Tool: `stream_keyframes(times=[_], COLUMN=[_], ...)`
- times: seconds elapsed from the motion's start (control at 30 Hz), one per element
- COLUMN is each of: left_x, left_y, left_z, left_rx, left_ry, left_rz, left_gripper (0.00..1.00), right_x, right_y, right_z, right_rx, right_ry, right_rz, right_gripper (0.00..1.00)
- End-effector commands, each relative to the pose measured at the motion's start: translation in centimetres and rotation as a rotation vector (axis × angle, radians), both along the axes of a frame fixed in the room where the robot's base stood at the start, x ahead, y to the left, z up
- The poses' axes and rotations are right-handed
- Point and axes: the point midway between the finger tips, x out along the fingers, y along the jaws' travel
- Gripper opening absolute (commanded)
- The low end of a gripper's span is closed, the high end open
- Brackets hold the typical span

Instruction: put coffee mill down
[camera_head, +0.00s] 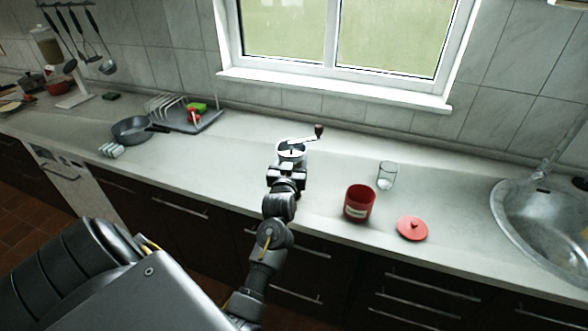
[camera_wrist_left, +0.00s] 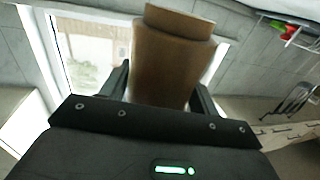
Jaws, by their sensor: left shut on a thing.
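The coffee mill (camera_head: 291,150) shows a pale round top and a crank with a dark knob in the head view. It is at the counter (camera_head: 240,160) below the window; its lower part is hidden by my gripper. My left gripper (camera_head: 288,167) is shut on the mill. In the left wrist view the mill's brown wooden body (camera_wrist_left: 172,62) is between the two dark fingers of my left gripper (camera_wrist_left: 163,88). I cannot tell whether the mill's base touches the counter. My right gripper is not in view.
Right of the mill stand a red enamel pot (camera_head: 359,203), a clear glass (camera_head: 387,175) and a red lid (camera_head: 412,228), with the sink (camera_head: 545,225) beyond. Far left are a grey pan (camera_head: 132,129) and a dish rack (camera_head: 180,113). Counter left of the mill is clear.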

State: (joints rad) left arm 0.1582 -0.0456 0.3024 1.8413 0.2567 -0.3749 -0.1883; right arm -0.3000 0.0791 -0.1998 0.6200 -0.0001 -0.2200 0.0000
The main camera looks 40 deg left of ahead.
Motion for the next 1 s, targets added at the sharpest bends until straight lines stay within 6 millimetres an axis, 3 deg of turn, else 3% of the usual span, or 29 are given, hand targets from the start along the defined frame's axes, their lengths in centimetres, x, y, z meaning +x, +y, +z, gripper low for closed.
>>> stream_keyframes(times=[0.2,0.4,0.87,0.9,1.0], left_x=[1.3,1.1,1.1,1.0,1.0], left_y=[0.0,0.1,0.0,0.0,0.0], left_z=[-1.4,-3.3,-4.3,-4.3,-4.3], left_rx=[0.000,0.001,0.002,0.000,0.000], left_ry=[0.000,0.000,-0.003,0.000,0.000], left_rz=[-0.001,0.000,0.000,0.000,0.000], left_gripper=[0.23,0.23,0.23,0.65,0.78], right_x=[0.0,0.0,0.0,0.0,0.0], right_y=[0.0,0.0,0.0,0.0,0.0], right_z=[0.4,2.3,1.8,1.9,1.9], right_rx=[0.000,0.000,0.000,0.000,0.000], right_ry=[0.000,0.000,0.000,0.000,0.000], right_rz=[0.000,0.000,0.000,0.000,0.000], right_gripper=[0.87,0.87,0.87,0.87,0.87])
